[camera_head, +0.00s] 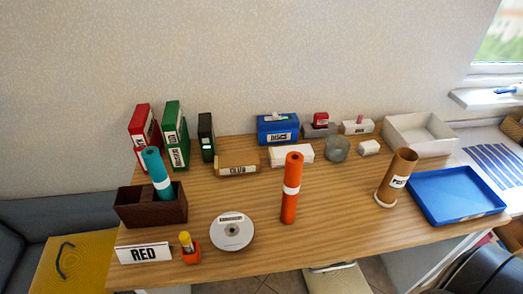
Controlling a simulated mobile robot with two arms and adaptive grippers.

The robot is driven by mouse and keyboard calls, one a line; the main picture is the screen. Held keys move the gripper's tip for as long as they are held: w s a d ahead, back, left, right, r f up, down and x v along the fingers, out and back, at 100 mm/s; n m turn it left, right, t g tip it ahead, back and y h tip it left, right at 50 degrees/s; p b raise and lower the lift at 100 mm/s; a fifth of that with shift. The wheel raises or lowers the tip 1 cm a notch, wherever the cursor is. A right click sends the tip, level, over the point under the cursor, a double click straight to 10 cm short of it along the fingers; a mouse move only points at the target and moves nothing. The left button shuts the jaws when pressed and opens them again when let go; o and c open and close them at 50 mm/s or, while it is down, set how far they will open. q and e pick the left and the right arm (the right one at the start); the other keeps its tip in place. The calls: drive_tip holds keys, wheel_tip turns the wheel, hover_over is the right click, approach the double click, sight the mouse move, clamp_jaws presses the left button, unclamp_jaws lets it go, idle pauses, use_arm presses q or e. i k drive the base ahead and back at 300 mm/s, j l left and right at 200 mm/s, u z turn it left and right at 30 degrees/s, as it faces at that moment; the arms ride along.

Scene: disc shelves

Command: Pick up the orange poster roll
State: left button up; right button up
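The orange poster roll (291,188) stands upright on the wooden table, near the middle. It has a white band around its middle and a dark opening at the top. It stands apart from the things around it. Neither of my grippers shows in the head view.
A disc (232,231) lies left of the roll. A teal roll (157,173) stands in a dark brown box (150,213) at the left. A brown tube (398,174) and a blue tray (456,194) are at the right. A white block (291,153) lies behind the roll.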

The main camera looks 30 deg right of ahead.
sight(294, 159)
drive_tip(key=z, duration=0.9)
